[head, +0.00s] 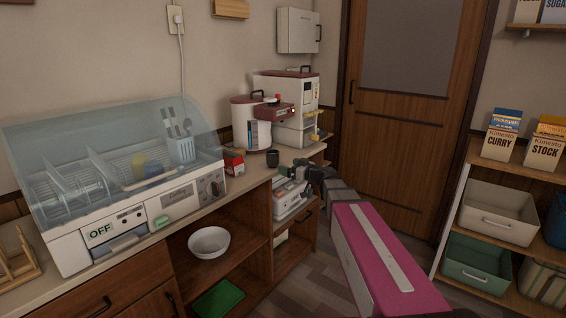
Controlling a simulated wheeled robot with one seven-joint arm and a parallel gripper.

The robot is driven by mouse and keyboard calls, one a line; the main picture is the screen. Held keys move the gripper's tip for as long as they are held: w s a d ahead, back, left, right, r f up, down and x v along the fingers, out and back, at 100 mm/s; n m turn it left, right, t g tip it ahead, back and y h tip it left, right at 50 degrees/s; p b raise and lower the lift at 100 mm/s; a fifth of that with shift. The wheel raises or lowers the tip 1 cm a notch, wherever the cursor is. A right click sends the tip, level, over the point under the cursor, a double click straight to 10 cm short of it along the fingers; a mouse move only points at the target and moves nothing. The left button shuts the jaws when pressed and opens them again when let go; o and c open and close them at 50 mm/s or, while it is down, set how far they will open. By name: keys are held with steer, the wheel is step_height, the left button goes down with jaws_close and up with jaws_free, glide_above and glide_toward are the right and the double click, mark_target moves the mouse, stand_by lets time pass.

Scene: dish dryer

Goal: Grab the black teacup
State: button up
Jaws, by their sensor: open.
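The black teacup (272,159) is a small dark cup standing upright on the wooden counter (258,178), below and in front of the white and red appliances. My gripper (300,168) is at the end of my pink and grey arm, just right of the cup in the picture. It looks small and dark here, and the jaws are open with nothing seen between them. A gap shows between the gripper and the cup. Whether they are level in depth I cannot tell.
A dish dryer (110,220) with a clear cover fills the counter's left. A small red box (233,162) stands left of the cup. White and red appliances (290,90) stand behind. A white device (290,200) sits below the gripper. A shelf with boxes (510,165) is right.

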mark_target(277, 161)
steer(key=x, duration=0.5)
steer(key=shift+w+r, duration=0.25)
steer(key=shift+w, duration=0.05)
steer(key=shift+r+x, duration=0.15)
steer(key=shift+x, duration=1.2)
steer(key=shift+r+x, duration=0.15)
steer(key=shift+x, duration=1.15)
steer(key=shift+w+d, duration=0.1)
steer(key=c, duration=1.1)
